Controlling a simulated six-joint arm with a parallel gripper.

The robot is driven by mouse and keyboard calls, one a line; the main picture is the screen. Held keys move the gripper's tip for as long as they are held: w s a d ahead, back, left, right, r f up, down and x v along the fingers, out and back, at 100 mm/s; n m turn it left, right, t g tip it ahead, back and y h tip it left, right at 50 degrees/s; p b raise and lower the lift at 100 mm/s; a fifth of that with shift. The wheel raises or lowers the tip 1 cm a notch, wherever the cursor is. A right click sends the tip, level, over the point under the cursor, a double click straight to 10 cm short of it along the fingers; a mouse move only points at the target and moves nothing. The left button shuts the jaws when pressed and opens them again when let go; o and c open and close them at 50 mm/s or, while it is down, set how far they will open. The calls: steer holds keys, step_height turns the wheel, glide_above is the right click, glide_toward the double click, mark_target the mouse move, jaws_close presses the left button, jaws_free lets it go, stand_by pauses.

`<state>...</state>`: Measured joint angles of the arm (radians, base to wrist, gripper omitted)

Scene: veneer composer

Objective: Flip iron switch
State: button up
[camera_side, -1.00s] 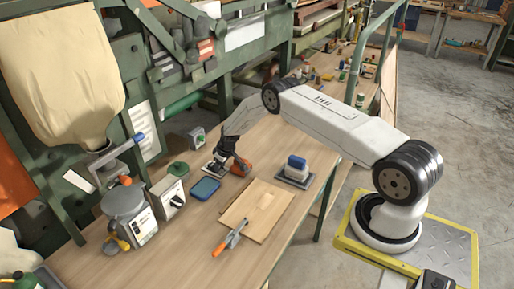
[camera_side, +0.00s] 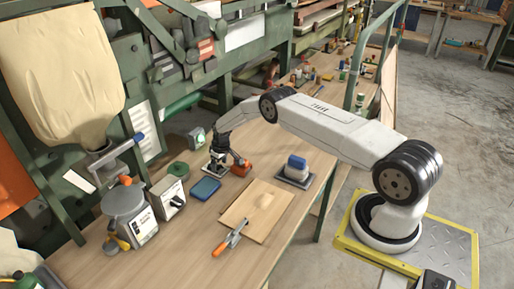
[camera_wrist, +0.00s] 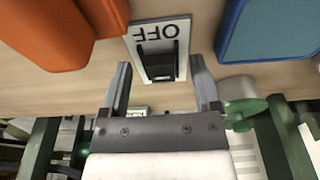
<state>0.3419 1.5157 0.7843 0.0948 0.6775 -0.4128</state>
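The switch is a pale plate marked OFF (camera_wrist: 146,66) with a black rocker (camera_wrist: 158,55), lying on the wooden bench in the wrist view. The lettering appears upside down. My gripper (camera_wrist: 159,72) is open, its two fingers apart on either side of the plate's near end, with nothing held between them. In the side view my gripper (camera_side: 217,160) points down over the plate, hiding much of it. I cannot tell whether a fingertip touches the rocker. A blue-topped block that may be the iron (camera_side: 297,161) stands on a grey plate to the right.
An orange object (camera_side: 241,168) lies close to the right of my gripper, and a blue flat tray (camera_side: 205,188) lies in front.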

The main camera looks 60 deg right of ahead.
steer(key=shift+r, duration=0.1)
stand_by(0.3)
step_height(320, 180, up, 8)
steer(key=s, duration=0.1)
steer(key=shift+s+f, duration=0.2)
steer(key=shift+f, duration=0.05)
stand_by(0.4)
stand_by(0.3)
steer(key=s+a+r, duration=1.1)
steer(key=a+r, duration=0.2)
steer(key=r, duration=0.2)
steer(key=s+a+r, duration=0.2)
steer(key=s+a, duration=0.1)
steer(key=s, duration=0.6)
steer(key=s+a+r, duration=0.2)
steer(key=s+a, duration=0.2)
steer(key=s, duration=0.5)
steer(key=shift+s+t, duration=0.25)
steer(key=shift+t, duration=0.05)
